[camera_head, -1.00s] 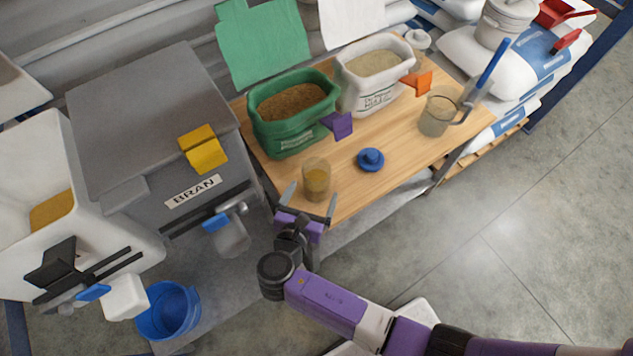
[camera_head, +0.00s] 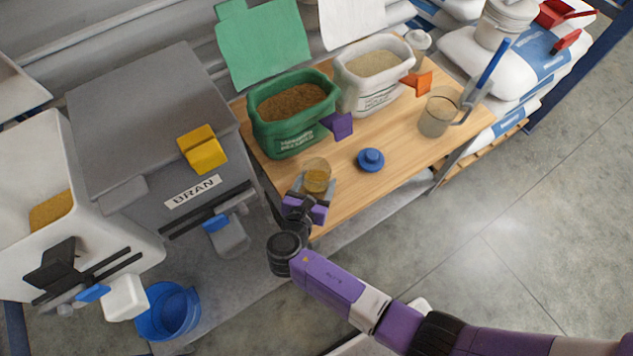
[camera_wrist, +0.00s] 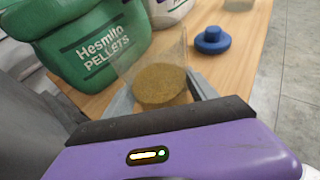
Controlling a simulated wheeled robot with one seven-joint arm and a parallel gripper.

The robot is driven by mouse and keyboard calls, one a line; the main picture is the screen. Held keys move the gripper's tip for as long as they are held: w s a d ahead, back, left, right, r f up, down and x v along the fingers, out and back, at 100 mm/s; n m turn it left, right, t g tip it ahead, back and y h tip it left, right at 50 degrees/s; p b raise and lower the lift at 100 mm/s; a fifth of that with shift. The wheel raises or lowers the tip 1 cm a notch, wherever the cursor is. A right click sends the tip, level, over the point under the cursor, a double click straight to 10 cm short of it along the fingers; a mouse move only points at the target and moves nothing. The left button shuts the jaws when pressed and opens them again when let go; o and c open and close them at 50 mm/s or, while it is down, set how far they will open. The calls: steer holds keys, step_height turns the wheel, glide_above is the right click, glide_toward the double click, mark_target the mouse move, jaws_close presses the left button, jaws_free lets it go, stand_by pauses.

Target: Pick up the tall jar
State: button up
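The tall jar (camera_head: 317,173) is clear, with brown-yellow contents in its lower part. It stands upright at the front edge of the wooden table, in front of the green pellet bag. In the wrist view the jar (camera_wrist: 160,84) shows between my two grey fingers. My gripper (camera_head: 313,184) reaches in from the front, with one finger on each side of the jar. It looks open; whether the fingers touch the glass I cannot tell. The purple gripper body (camera_wrist: 180,148) hides the near part of the table in the wrist view.
The green pellet bag (camera_head: 285,140) stands close behind the jar. A blue lid (camera_head: 371,160) lies to the right. A white bag (camera_head: 372,92) and a clear jug (camera_head: 436,118) stand farther right. The grey bran bin (camera_head: 150,120) is close on the left.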

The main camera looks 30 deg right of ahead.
steer(key=c, duration=0.6)
steer(key=shift+o, duration=0.2)
steer(key=shift+r, duration=0.1)
step_height(320, 180, up, 20)
steer(key=p, duration=0.3)
steer(key=shift+w, duration=0.1)
